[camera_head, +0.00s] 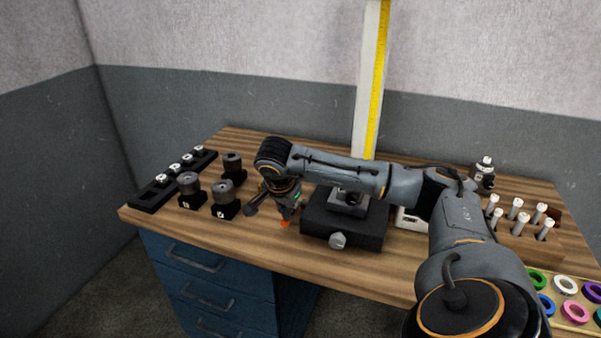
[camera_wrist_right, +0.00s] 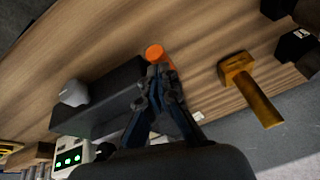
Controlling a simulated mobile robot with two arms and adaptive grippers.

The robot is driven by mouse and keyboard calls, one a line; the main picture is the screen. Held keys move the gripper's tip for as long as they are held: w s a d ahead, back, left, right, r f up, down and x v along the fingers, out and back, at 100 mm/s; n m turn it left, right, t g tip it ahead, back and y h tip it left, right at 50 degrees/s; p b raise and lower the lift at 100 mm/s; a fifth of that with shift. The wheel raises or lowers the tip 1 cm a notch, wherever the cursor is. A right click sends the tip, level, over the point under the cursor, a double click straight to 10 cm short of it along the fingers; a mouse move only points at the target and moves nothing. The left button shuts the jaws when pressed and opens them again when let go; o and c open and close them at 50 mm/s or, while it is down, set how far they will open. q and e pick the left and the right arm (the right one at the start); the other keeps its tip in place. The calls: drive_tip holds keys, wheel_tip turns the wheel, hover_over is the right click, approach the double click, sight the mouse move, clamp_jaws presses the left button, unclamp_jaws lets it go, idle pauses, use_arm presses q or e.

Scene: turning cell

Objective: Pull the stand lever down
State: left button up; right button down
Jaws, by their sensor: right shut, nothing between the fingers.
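The stand has a dark block base (camera_head: 345,229) with a grey knob on its front, below my right forearm. The base also shows in the wrist view (camera_wrist_right: 110,98). An orange round tip (camera_wrist_right: 155,53), which looks like the end of the stand lever, lies right by my right fingertips. It shows as a small orange spot in the head view (camera_head: 285,223). The rest of the lever is hidden. My right gripper (camera_wrist_right: 160,78) is shut and empty, pointing down left of the base; I cannot tell whether it touches the tip. My left gripper is out of view.
A tall post with a yellow strip (camera_head: 377,80) stands behind the arm. Black cylinders on blocks (camera_head: 223,193) stand left. A wooden rack (camera_head: 520,238) and coloured rings (camera_head: 566,286) are right. The front-left tabletop is clear.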

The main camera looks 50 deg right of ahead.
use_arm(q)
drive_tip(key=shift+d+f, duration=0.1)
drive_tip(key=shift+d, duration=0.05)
use_arm(e)
drive_tip(key=shift+s+a+f, duration=0.3)
drive_tip(key=shift+a+f, duration=0.1)
drive_tip(key=shift+f, duration=0.3)
drive_tip(key=shift+d+r+p, duration=0.1)
drive_tip(key=shift+r+p, duration=0.25)
drive_tip(key=shift+r, duration=0.15)
drive_tip(key=r+p, duration=0.1)
drive_tip(key=d+r+p, duration=0.1)
drive_tip(key=r, duration=0.1)
drive_tip(key=shift+w+r, duration=0.15)
drive_tip(key=shift+r, duration=0.05)
use_arm(q)
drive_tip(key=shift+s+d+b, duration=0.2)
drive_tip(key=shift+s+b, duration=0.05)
drive_tip(key=shift+b, duration=1.05)
use_arm(e)
drive_tip(key=s+a+r, duration=0.4)
drive_tip(key=a, duration=0.4)
drive_tip(key=shift+r, duration=0.4)
